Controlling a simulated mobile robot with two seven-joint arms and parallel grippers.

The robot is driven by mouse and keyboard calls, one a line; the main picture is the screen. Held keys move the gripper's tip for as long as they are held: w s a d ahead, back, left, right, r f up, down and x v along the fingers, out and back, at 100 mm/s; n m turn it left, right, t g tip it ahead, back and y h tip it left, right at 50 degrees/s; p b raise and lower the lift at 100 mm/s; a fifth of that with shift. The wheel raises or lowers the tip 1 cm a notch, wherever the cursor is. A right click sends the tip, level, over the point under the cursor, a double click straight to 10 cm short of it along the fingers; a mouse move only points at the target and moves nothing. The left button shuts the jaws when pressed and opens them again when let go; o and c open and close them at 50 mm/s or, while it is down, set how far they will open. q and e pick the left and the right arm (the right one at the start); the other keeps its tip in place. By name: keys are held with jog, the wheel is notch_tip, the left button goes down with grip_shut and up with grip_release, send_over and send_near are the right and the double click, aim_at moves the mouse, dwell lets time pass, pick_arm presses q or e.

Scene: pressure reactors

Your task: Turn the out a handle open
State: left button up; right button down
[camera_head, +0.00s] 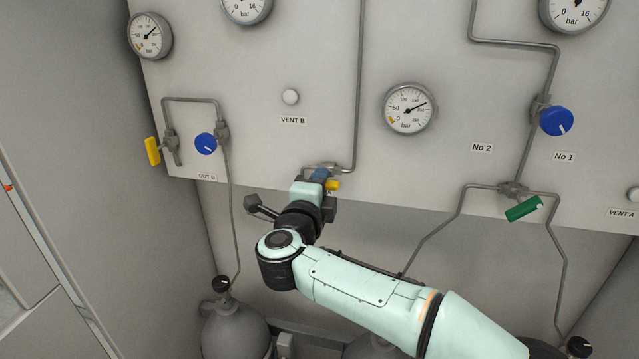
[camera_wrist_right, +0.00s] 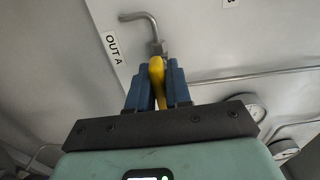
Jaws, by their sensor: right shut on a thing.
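The out a handle is a yellow lever. It shows in the right wrist view (camera_wrist_right: 157,76), beside the OUT A label (camera_wrist_right: 114,46). My right gripper (camera_wrist_right: 158,92) is shut on it, with a blue finger on each side. In the head view the yellow handle (camera_head: 333,185) sticks out beside my right gripper (camera_head: 320,176) at the panel's lower edge. My own gripper and wrist hide part of the valve and most of its label there. My left gripper is not in view.
A pipe (camera_head: 358,90) rises from the valve. To the left are a blue knob (camera_head: 205,143) and another yellow handle (camera_head: 152,151) near OUT B. A green handle (camera_head: 523,209) and a blue knob (camera_head: 556,121) are at right. Gas cylinders (camera_head: 236,331) stand below.

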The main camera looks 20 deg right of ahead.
jog(key=c, duration=1.1)
grip_release()
jog(key=shift+c, duration=0.2)
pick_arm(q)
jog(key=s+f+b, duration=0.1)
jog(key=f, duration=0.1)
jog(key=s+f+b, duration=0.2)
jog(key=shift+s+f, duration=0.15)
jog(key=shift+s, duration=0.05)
pick_arm(e)
jog(key=v, duration=1.3)
jog(key=shift+s+a, duration=0.15)
jog(key=shift+s, duration=0.05)
